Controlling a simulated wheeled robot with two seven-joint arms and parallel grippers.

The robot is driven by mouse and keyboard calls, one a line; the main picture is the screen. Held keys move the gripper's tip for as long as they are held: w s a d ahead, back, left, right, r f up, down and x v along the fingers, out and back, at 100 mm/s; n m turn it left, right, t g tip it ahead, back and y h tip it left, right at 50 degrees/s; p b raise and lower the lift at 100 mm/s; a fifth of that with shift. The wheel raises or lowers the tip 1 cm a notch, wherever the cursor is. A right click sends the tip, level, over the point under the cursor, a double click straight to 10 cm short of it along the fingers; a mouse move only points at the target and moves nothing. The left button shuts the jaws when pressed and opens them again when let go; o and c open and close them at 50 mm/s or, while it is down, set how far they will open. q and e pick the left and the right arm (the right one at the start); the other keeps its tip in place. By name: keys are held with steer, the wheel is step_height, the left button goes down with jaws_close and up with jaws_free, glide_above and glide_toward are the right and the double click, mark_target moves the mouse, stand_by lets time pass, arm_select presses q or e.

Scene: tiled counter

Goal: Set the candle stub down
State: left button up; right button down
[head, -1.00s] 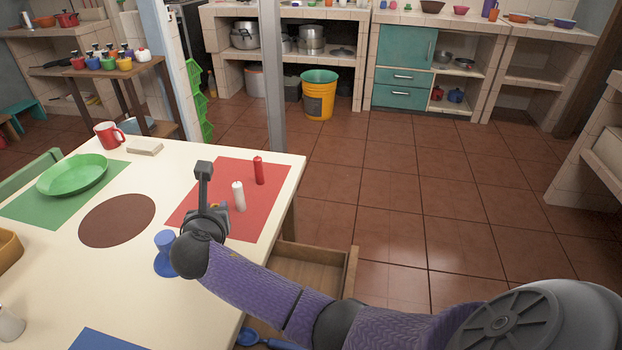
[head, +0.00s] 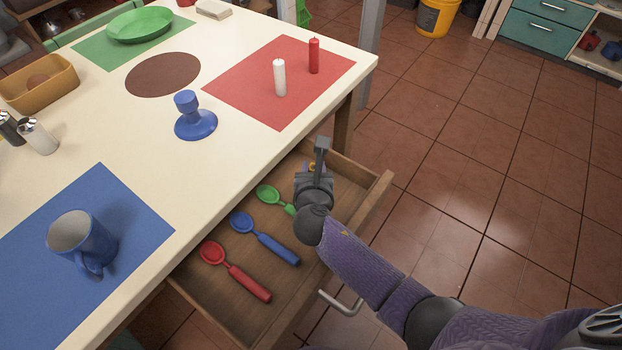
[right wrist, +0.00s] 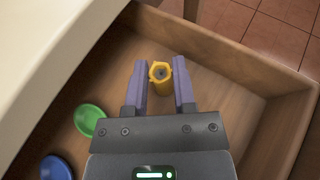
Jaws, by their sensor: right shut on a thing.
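A yellow candle stub (right wrist: 160,78), six-sided with a dark centre, stands between the fingers of my right gripper (right wrist: 159,85) in the right wrist view. The gripper is shut on it. In the head view my right gripper (head: 317,165) is over the open wooden drawer (head: 240,300), near its far end. I cannot tell whether the stub touches the drawer floor. My left gripper is not in view.
The drawer holds a green spoon (head: 270,196), a blue spoon (head: 265,240) and a red spoon (head: 235,272). On the table above are a blue candle holder (head: 195,124), a white candle (head: 280,78), a red candle (head: 314,56) and a blue mug (head: 85,240).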

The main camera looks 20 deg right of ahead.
steer(key=shift+f, duration=0.4)
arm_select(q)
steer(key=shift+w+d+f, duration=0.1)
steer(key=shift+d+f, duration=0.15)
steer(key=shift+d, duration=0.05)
arm_select(e)
steer(key=shift+c, duration=2.2)
jaws_free()
steer(key=shift+r+p, duration=0.3)
steer(key=shift+p, duration=0.05)
steer(key=p+v, duration=0.5)
steer(key=v, duration=0.6)
steer(key=shift+d+p, duration=0.1)
steer(key=shift+p, duration=0.3)
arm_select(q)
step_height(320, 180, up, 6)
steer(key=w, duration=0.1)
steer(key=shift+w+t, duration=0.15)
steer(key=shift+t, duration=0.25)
arm_select(e)
steer(key=shift+s, duration=0.45)
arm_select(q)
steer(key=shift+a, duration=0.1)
